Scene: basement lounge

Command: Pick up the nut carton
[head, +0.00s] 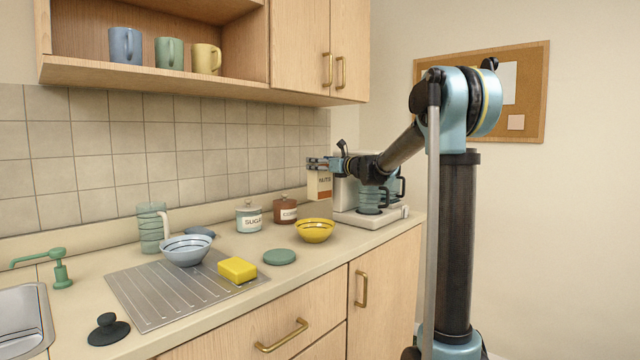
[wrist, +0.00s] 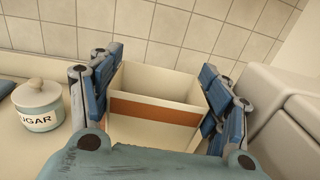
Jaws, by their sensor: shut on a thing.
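The nut carton (head: 318,187) is a cream box with an orange-brown band lettered NUTS. It is upright at the back of the counter, between the brown canister and the coffee machine. My gripper (head: 319,164) is at its upper part. In the wrist view the carton (wrist: 155,108) sits between the two blue fingers of my gripper (wrist: 160,90), which are shut on its sides. The carton's lower part is hidden in the wrist view, and I cannot tell whether its base touches the counter.
The coffee machine (head: 372,216) stands close on the right. The brown canister (head: 285,211), sugar jar (head: 249,218) and yellow bowl (head: 314,231) stand to the left and front. The wall cabinet (head: 315,45) hangs above, and the tiled wall (head: 230,140) is behind.

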